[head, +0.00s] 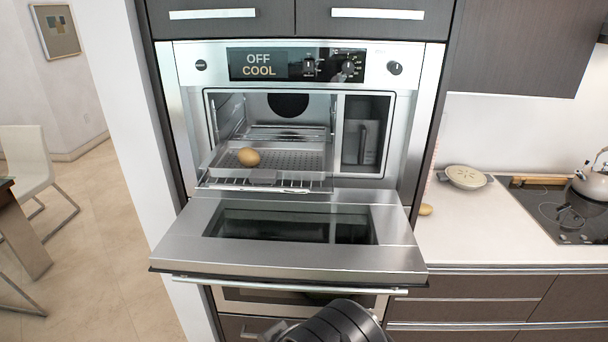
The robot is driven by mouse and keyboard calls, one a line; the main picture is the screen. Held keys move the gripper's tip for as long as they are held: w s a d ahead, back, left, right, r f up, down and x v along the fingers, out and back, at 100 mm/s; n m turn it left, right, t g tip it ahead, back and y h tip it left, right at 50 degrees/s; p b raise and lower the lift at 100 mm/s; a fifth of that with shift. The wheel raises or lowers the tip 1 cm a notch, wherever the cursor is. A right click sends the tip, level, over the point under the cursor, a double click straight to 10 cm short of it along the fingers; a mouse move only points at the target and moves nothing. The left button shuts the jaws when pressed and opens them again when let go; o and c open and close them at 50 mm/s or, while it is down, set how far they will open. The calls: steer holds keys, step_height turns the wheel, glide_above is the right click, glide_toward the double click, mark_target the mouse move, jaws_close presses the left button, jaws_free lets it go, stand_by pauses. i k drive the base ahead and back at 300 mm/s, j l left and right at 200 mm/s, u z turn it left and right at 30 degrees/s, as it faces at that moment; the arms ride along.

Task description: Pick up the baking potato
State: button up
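A brown baking potato (249,157) lies on a perforated tray (300,160) inside the upper oven (186,75), towards the tray's left side. The tray sits on a wire rack that reaches to the oven's front opening. The oven door (290,258) is folded down and open, roughly level. A dark, rounded part of my arm shows at the bottom centre, in front of and below the door. My gripper's fingers cannot be made out there, and the potato is clear of my arm.
A counter (470,235) to the right holds a pale pie-like dish (465,177), a second potato-like item (426,210) by the oven cabinet, and a kettle (592,183) on a cooktop. A white chair (28,165) and table stand at left. Floor is open between them and the ovens.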

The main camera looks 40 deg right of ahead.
mark_target(424, 209)
steer(key=k+z, duration=0.1)
steer(key=z, duration=0.85)
steer(key=k+l+z, duration=0.15)
steer(key=z, duration=0.35)
steer(key=l+z, duration=0.15)
steer(key=z, duration=0.35)
steer(key=i+l+u, duration=0.2)
steer(key=u, duration=0.25)
steer(key=i+l+u, duration=0.2)
steer(key=l+u, duration=0.25)
steer(key=i+l+u, duration=0.1)
steer(key=l+u, duration=0.15)
steer(key=u, duration=0.15)
steer(key=i+l+u, duration=0.1)
steer(key=l+u, duration=0.65)
steer(key=u, duration=0.15)
steer(key=l+u, duration=0.45)
steer(key=k+l+u, duration=0.15)
steer(key=l+u, duration=0.15)
steer(key=u, duration=0.15)
steer(key=i, duration=0.45)
